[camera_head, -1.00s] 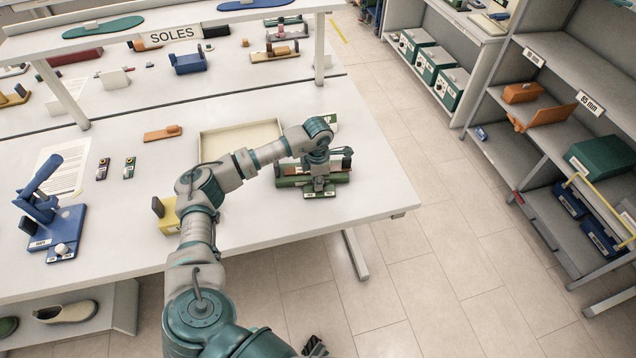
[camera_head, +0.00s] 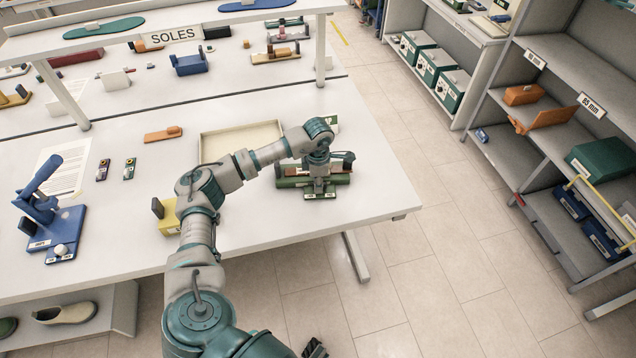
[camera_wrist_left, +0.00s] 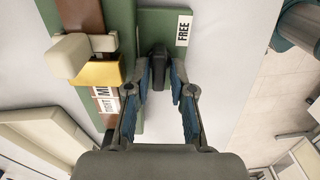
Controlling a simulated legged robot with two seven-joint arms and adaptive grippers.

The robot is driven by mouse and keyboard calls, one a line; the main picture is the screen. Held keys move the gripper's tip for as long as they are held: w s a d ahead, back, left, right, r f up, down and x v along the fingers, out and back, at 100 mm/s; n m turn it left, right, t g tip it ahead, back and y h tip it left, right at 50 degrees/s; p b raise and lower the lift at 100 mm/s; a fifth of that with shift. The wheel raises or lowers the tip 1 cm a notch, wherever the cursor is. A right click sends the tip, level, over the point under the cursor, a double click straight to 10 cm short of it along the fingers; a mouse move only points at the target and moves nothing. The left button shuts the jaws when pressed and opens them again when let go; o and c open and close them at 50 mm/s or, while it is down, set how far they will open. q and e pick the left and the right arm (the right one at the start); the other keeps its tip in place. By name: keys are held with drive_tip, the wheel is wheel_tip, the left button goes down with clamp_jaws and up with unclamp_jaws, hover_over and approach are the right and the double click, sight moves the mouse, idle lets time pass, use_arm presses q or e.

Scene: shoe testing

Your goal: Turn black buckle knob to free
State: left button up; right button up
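The green buckle fixture (camera_head: 290,184) lies near the table's right end, partly hidden under my left arm. In the left wrist view, the black knob (camera_wrist_left: 160,66) stands on its green plate beside a white label reading FREE (camera_wrist_left: 183,30). My left gripper (camera_wrist_left: 162,72) points down at the fixture, with one finger on each side of the knob. The fingers look slightly apart from the knob, with narrow gaps; contact is hard to judge. A dark part at the bottom edge of the head view looks like my right gripper (camera_head: 315,348), mostly cut off.
A cream block on a yellow mount (camera_wrist_left: 98,72) and a brown strap (camera_wrist_left: 82,16) are close left of the fingers. An empty beige tray (camera_head: 240,141) and a yellow fixture (camera_head: 168,216) stand nearby. The table is clear towards its right corner.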

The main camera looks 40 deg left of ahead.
use_arm(q)
drive_tip(key=shift+o, duration=0.3)
wheel_tip(320, 180, up, 12)
idle(0.4)
drive_tip(key=shift+w+f, duration=0.1)
idle(0.3)
